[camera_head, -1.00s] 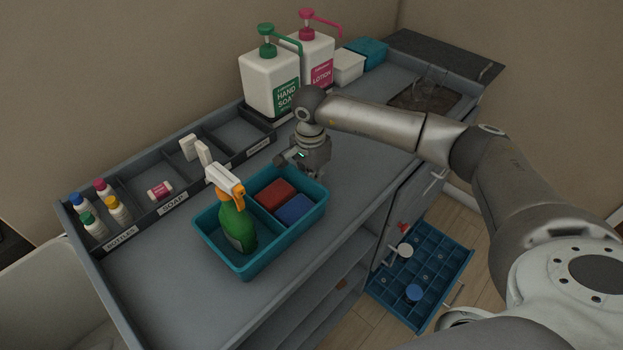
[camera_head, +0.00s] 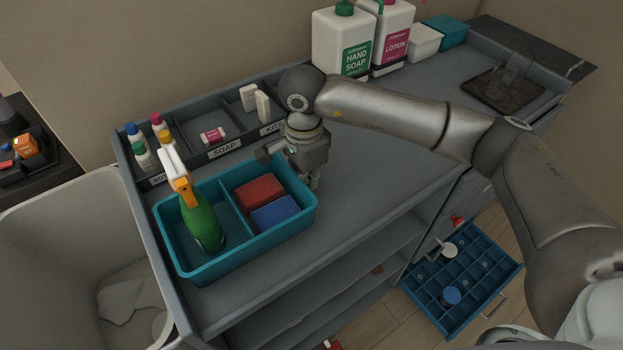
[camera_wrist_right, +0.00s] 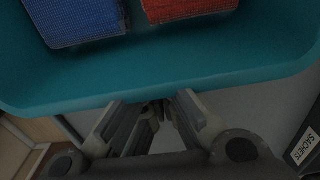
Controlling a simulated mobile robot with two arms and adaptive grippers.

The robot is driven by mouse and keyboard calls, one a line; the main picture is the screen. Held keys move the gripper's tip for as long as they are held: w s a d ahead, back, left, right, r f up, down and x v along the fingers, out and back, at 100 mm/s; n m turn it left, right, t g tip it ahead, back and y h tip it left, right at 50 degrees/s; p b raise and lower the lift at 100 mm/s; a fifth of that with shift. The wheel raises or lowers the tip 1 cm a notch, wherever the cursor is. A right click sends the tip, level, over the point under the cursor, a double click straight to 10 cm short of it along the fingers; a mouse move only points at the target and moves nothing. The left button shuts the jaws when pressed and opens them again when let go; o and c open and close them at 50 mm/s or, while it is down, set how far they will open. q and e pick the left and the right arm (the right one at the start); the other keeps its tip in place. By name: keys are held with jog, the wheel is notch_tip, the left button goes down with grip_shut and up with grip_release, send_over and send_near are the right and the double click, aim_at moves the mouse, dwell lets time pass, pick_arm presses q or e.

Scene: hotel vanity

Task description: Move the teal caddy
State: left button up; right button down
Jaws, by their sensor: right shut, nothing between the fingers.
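The teal caddy (camera_head: 235,252) sits on the grey counter near its left end. It holds a green spray bottle (camera_head: 203,225) with an orange and white head on the left. A red sponge (camera_head: 259,190) and a blue sponge (camera_head: 274,214) lie on the right. My right gripper (camera_head: 314,180) points down just outside the caddy's right end wall, with its fingers shut and empty. In the right wrist view the fingers (camera_wrist_right: 160,108) are at the caddy's outer wall (camera_wrist_right: 190,72), seemingly against it. My left gripper is not in view.
A divided organizer (camera_head: 215,150) with small bottles and soap runs along the counter's back. Soap (camera_head: 342,45) and lotion (camera_head: 393,35) pump bottles stand behind my arm. A white bin (camera_head: 75,240) is beyond the left edge. The counter right of the gripper is clear. A blue drawer (camera_head: 462,280) stands open below.

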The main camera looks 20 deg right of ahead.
jog(key=shift+d, duration=0.1)
notch_tip(320, 180, up, 12)
dwell(0.5)
